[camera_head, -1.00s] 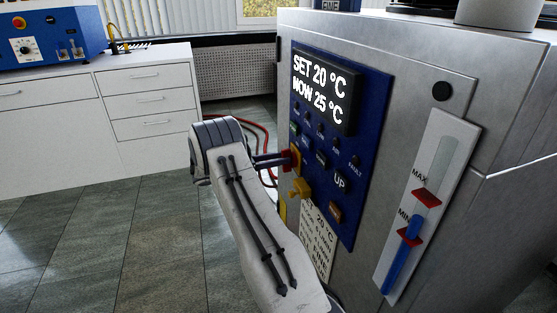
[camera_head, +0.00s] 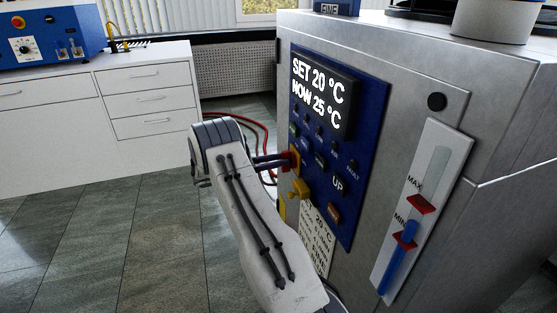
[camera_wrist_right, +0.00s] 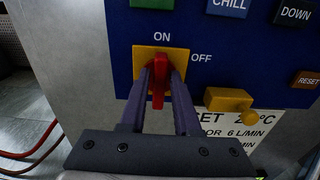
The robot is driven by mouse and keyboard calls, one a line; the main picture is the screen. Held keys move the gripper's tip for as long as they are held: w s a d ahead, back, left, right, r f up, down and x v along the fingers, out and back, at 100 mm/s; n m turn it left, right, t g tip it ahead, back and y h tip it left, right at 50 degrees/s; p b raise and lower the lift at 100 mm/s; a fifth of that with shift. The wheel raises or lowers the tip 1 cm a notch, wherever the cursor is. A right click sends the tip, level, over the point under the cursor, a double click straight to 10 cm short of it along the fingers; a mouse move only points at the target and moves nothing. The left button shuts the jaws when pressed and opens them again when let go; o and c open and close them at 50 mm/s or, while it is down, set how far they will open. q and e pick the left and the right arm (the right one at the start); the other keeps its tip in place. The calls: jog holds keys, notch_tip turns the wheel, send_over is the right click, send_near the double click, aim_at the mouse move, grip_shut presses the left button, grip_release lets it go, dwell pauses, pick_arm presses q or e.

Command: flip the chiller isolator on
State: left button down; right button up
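The chiller isolator is a red handle (camera_wrist_right: 159,78) on a yellow plate (camera_wrist_right: 143,64), low on the chiller's blue panel (camera_head: 360,110). In the right wrist view the handle stands upright, pointing at the ON label above; OFF is at the plate's right. My right gripper (camera_wrist_right: 160,84) has a finger on each side of the handle and looks shut on it. In the head view the right gripper (camera_head: 288,161) reaches the yellow plate from the left, and its fingers partly hide the handle. The display (camera_head: 320,90) is lit with SET 20 °C, NOW 25 °C. My left gripper is not in view.
A yellow knob (camera_wrist_right: 229,102) sticks out just right of the isolator, close to the fingers. Red hoses (camera_head: 262,140) run behind my arm. A level gauge (camera_head: 423,210) is at the right. A white bench (camera_head: 100,125) stands at the left, with open floor before it.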

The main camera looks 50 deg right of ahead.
jog(key=shift+o, duration=0.6)
jog(key=p+v, duration=0.2)
jog(key=v, duration=0.8)
jog(key=shift+a, duration=0.2)
jog(key=shift+w, duration=0.1)
